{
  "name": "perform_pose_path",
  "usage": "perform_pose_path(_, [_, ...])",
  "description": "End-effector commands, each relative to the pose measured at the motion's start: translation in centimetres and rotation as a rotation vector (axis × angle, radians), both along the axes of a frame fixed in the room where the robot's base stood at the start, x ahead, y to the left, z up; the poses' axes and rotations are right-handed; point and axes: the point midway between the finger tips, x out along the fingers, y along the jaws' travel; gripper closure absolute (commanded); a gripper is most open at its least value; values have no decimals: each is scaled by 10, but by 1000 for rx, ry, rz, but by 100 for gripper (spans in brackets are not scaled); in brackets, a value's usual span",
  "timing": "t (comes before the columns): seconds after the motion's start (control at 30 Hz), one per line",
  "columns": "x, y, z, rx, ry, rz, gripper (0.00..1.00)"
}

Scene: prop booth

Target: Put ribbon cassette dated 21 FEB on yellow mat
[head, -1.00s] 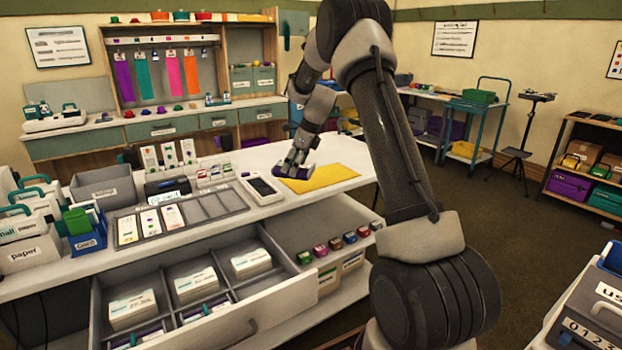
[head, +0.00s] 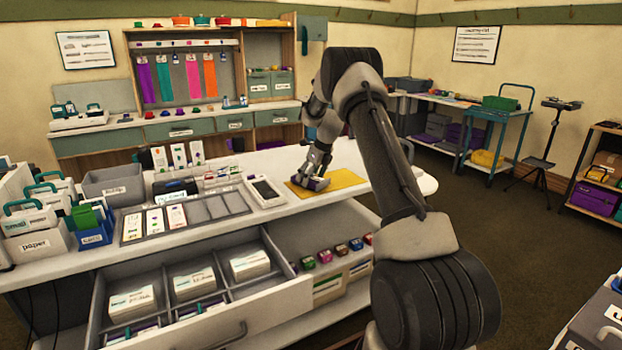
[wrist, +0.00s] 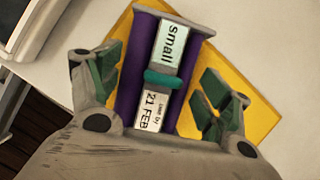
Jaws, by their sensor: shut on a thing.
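The ribbon cassette (wrist: 136,72) is purple with grey ends, a teal band and labels reading "small" and "21 FEB" in the wrist view. My gripper (wrist: 155,90) is shut on it, with a green-padded finger at each side. The yellow mat (wrist: 252,112) shows behind and to the right of the cassette. In the head view, my gripper (head: 314,180) holds the cassette (head: 318,185) low over the left part of the yellow mat (head: 345,178). I cannot tell whether the cassette touches the mat.
A grey sorting tray (head: 232,203) lies farther left. An open drawer (head: 262,318) with card stacks juts out at the front. The mat's right part is bare.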

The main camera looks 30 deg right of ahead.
Motion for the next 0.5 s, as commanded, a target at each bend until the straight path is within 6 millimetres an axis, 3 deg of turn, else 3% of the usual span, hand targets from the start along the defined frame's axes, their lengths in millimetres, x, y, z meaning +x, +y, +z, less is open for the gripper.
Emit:
perform_pose_path(0.37, [0, 0, -8, -1, -1, 1, 51])
perform_pose_path(0.4, [0, 0, -10, -1, -2, 1, 20])
perform_pose_path(0.5, [0, 0, -9, -1, -2, 1, 2])
